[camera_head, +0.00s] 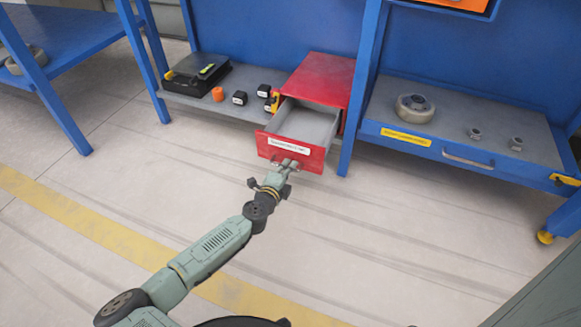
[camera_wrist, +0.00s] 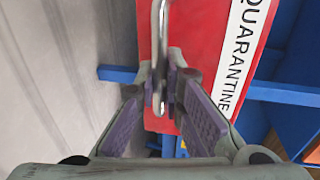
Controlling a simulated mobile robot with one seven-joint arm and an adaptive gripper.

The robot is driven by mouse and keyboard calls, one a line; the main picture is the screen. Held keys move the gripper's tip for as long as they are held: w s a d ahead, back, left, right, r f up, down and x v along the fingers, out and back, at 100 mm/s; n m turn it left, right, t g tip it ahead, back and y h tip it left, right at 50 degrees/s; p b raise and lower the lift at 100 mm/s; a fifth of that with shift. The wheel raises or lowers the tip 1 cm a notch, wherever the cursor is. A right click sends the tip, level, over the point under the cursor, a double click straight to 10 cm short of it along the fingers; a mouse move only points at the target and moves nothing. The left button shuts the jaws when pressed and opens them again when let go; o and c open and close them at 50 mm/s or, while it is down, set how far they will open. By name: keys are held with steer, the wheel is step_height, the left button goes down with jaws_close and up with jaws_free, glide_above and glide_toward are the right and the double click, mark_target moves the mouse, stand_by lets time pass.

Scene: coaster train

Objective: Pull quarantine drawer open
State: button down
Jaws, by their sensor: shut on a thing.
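The red quarantine drawer (camera_head: 291,150) is pulled part way out of its red cabinet (camera_head: 322,80), and its grey inside (camera_head: 307,122) shows empty. Its front carries a white label that reads QUARANTINE in the wrist view (camera_wrist: 242,55). My gripper (camera_head: 288,167) is at the drawer front, shut on the metal handle (camera_wrist: 159,45). In the wrist view my gripper's fingers (camera_wrist: 163,85) meet around the handle bar from both sides. Part of the handle is hidden between the fingers.
A blue bench leg (camera_head: 349,140) stands close right of the drawer. The right bench bears a metal ring (camera_head: 414,108). The floor in front is clear.

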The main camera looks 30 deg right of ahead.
steer(key=shift+s+a, duration=0.1)
steer(key=shift+a, duration=0.05)
steer(key=c, duration=2)
jaws_free()
steer(key=shift+o, duration=0.2)
steer(key=v, duration=1.2)
